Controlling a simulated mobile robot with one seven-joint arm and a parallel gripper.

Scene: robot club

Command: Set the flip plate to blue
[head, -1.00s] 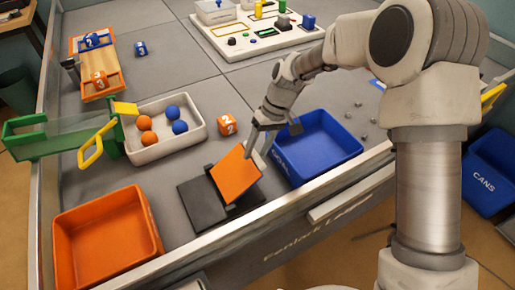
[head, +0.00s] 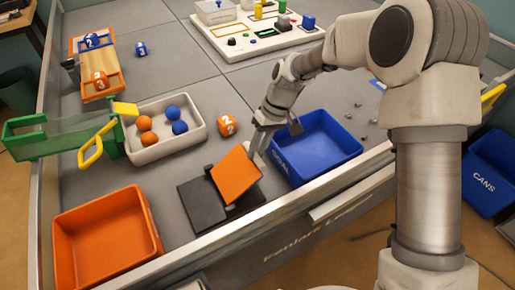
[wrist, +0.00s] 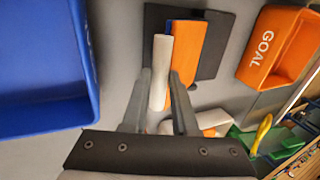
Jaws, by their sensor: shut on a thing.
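The flip plate (head: 236,174) stands tilted on its black base (head: 203,203), near the table's front edge. Its orange face shows in the head view. In the wrist view the plate (wrist: 190,55) is seen steeply from the side, with a thin strip of blue along one edge. A pale round bar (wrist: 161,72) runs along that edge. My gripper (wrist: 163,76) is at this edge, its fingers on either side of the bar and shut on it. In the head view my gripper (head: 254,150) is at the plate's right upper edge, partly hidden.
A blue goal bin (head: 318,148) stands close to the right of the gripper. An orange bin (head: 105,240) is at the front left. A white tray with balls (head: 160,140) and an orange numbered cube (head: 227,125) lie behind the plate. The metal table rail (head: 300,200) runs in front.

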